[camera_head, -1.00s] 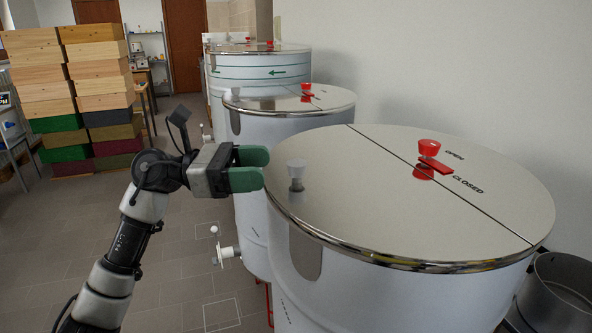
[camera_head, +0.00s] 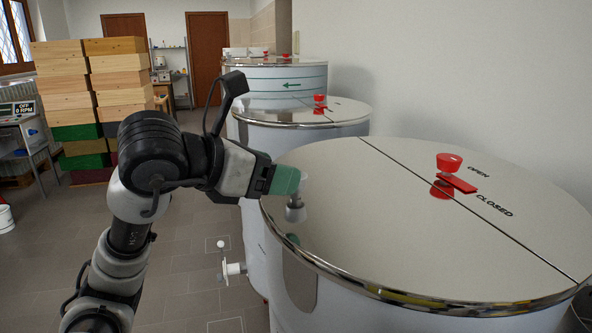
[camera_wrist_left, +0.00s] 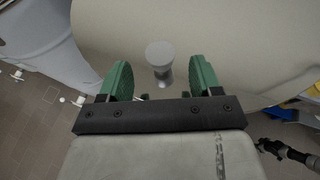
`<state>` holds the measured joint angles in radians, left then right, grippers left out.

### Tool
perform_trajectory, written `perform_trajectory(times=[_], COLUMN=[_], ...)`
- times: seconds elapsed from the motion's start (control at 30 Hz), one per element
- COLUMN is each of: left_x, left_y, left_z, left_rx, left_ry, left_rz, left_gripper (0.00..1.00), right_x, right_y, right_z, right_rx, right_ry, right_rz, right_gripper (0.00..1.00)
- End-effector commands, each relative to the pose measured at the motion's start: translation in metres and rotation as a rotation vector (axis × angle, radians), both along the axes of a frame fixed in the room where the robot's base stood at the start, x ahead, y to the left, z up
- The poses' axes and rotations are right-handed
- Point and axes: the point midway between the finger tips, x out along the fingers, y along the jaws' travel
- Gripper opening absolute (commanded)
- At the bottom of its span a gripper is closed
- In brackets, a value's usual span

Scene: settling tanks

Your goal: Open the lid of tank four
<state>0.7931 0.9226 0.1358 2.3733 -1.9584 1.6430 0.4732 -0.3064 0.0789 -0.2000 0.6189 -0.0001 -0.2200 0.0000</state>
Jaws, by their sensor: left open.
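I see no tank number. A grey knob (camera_head: 296,206) stands near the lid's left edge, partly hidden by my fingers. My left gripper (camera_head: 285,180) is open at the grey knob. In the left wrist view, the knob (camera_wrist_left: 160,55) shows between the green fingers (camera_wrist_left: 161,78); contact is unclear.
Two similar tanks (camera_head: 305,115) (camera_head: 275,75) stand in a row behind. A white valve (camera_head: 232,268) sticks out at the tank's left. Stacked wooden boxes (camera_head: 70,75) stand at the back left. The wall is close on the right; floor is free at left.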

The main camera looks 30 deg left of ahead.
Motion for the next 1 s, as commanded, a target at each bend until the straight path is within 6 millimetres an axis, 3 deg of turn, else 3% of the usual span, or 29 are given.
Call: perform_trajectory(times=[0.1, 0.3, 0.67, 1.0], left_x=[0.019, 0.038, 0.043, 0.043], left_y=[-0.007, -0.012, -0.014, -0.014], left_z=[-0.007, -0.016, -0.019, -0.018], left_rx=[-0.003, -0.001, 0.001, 0.001], left_ry=[0.004, 0.001, 0.000, 0.000], left_rz=[-0.003, -0.001, -0.001, -0.001], left_gripper=[0.64, 0.64, 0.64, 0.12], right_x=[0.001, 0.004, 0.005, 0.006], right_y=[0.000, 0.000, 0.000, -0.001], right_z=[0.006, 0.009, 0.009, 0.010], right_rx=[0.000, 0.000, -0.001, -0.001], right_ry=[-0.001, -0.004, -0.006, -0.007], right_rz=[0.000, 0.000, 0.001, 0.001], right_gripper=[0.43, 0.43, 0.43, 0.43])
